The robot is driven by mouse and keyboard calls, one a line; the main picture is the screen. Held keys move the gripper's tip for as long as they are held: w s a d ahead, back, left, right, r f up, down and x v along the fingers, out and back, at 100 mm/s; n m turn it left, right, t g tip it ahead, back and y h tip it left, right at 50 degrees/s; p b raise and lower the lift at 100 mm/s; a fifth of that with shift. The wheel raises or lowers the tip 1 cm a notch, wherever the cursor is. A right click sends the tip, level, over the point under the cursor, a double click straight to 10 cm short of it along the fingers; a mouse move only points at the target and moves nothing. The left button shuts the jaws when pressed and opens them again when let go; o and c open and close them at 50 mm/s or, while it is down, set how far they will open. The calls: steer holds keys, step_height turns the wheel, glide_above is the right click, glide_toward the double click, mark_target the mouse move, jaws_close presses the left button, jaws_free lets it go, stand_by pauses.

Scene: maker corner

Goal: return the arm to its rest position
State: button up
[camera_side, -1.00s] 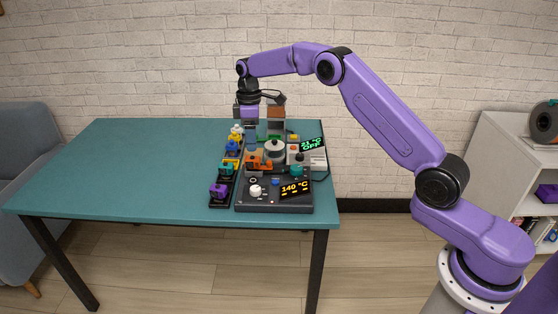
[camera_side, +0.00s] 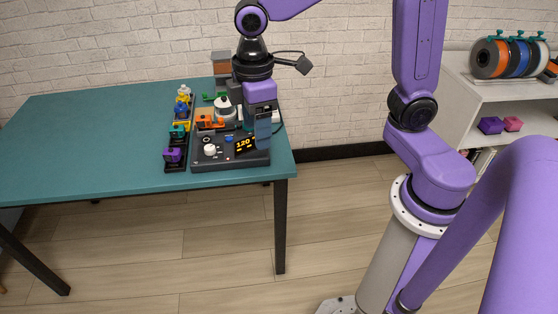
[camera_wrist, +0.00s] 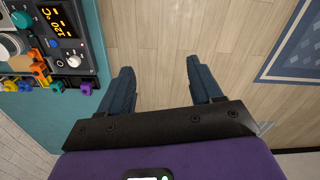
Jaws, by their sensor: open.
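My gripper (camera_side: 263,143) shows in the side view at the table's right end, fingers down, overlapping the control station's right side. In the wrist view my gripper (camera_wrist: 160,68) has its two dark blue fingers wide apart, with only wooden floor between them. It is open and empty, and its fingers lie past the table's edge. My purple arm is bent, with the forearm partly out of the top of the side view. The rest position is not marked in any view.
The teal table (camera_side: 90,140) carries a dark control station (camera_side: 225,160) with a display (camera_side: 245,144) reading 120. A rack of coloured knobbed pieces (camera_side: 175,157) stands left of it. A white shelf (camera_side: 465,85) with spools (camera_side: 490,58) is at right. The table's left part is clear.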

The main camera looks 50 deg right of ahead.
steer(key=s+d+f, duration=0.1)
steer(key=s+d, duration=0.3)
steer(key=s, duration=0.4)
steer(key=s+d+f, duration=0.1)
steer(key=s+d, duration=0.3)
steer(key=s, duration=0.5)
steer(key=shift+f+n, duration=0.3)
steer(key=shift+n, duration=0.1)
